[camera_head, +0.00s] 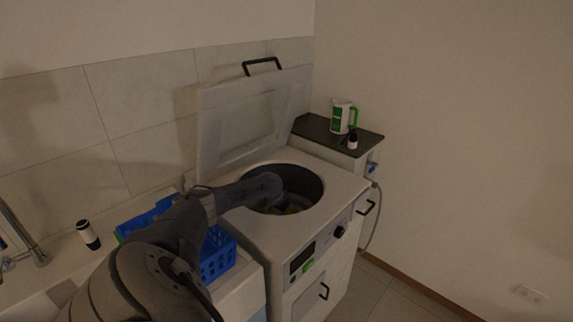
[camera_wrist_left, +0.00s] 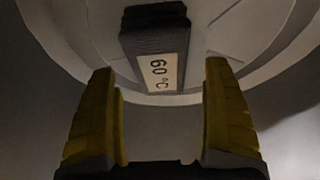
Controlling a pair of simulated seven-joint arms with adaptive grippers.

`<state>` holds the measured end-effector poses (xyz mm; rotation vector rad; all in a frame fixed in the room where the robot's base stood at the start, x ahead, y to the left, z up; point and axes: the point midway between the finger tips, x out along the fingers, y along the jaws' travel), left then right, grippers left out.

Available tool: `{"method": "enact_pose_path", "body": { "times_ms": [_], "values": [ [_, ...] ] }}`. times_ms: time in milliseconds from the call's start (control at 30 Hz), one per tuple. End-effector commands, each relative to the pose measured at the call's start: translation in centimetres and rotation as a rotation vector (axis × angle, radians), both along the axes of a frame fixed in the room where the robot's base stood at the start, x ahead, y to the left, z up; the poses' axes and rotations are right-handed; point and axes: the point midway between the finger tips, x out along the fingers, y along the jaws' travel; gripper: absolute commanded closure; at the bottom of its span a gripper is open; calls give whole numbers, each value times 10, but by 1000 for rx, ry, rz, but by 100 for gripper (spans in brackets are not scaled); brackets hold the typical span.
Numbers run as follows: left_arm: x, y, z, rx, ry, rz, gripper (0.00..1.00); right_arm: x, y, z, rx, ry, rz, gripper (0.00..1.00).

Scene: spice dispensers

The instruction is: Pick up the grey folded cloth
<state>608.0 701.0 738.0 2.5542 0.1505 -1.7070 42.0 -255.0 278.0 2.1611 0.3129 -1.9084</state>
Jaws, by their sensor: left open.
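A dark grey folded cloth (camera_wrist_left: 152,35) with a cream label reading 60 °C lies on the pale drum floor in the left wrist view. My left gripper (camera_wrist_left: 160,68) is open, its two yellow fingers apart, one toward each side of the cloth's near end. Nothing is gripped. Whether the fingers are level with the cloth or above it, I cannot tell. In the head view my left arm reaches into the round drum (camera_head: 317,187) of the white top-loading machine (camera_head: 285,240). Only a bit of yellow finger shows there, and the cloth is hidden. My right gripper is out of view.
The machine's lid (camera_head: 240,120) stands open behind the drum. The drum wall surrounds my gripper. A blue basket (camera_head: 217,262) stands left of the machine, partly behind my arm. A white-green jug (camera_head: 341,117) and small dark bottle (camera_head: 352,140) stand on the right cabinet.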

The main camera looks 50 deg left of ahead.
Motion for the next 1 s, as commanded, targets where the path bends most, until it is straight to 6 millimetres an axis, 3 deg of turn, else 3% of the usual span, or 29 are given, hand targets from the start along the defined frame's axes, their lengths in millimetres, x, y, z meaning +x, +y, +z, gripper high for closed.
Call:
{"method": "enact_pose_path", "body": {
  "times_ms": [300, 1000],
  "values": [
    [8, 1, -19, 0, -1, 1, 17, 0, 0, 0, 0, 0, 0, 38],
    [9, 1, -22, 0, 0, 0, 17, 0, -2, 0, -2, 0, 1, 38]
  ]
}}
